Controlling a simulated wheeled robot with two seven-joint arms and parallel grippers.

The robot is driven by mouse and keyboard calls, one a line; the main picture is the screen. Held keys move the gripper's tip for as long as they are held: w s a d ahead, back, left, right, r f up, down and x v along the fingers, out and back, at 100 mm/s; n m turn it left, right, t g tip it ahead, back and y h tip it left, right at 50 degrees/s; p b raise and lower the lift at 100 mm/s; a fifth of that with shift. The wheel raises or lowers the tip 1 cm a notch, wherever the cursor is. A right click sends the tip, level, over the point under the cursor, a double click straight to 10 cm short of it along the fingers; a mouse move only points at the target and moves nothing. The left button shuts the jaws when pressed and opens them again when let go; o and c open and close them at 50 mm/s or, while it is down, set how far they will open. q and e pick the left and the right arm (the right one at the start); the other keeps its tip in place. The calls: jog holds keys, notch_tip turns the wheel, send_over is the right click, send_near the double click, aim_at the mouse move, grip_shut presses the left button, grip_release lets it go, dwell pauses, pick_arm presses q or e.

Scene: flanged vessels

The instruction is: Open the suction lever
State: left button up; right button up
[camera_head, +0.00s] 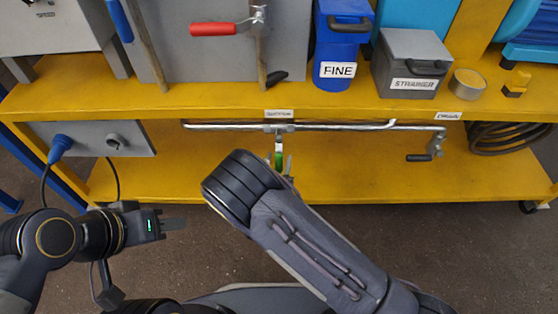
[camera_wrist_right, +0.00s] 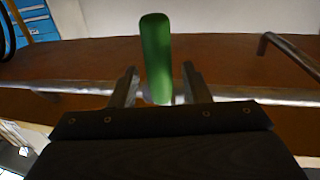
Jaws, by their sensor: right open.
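The suction lever has a green handle (camera_head: 278,158) hanging below the pipe at the middle of the yellow bench, under a "SUCTION" label (camera_head: 279,114). In the right wrist view the green handle (camera_wrist_right: 156,50) stands upright between my right gripper's two fingers. My right gripper (camera_wrist_right: 160,80) is open, with a finger on each side of the handle and gaps visible. In the head view my right forearm hides most of that gripper, and only the fingertips show beside the handle. My left gripper (camera_head: 172,226) is low at the left, away from the bench; its finger gap cannot be made out.
A long metal pipe (camera_head: 340,126) runs under the bench top (camera_head: 185,98). A crank-like drain handle (camera_head: 432,150) hangs at its right end. A grey box (camera_head: 97,140) with a blue plug is at left. Coiled hose (camera_head: 500,138) lies right. A red-handled lever (camera_head: 213,29) is above.

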jog(key=shift+w+d, duration=0.15)
jog(key=shift+w, duration=0.4)
jog(key=shift+c, duration=0.3)
grip_shut()
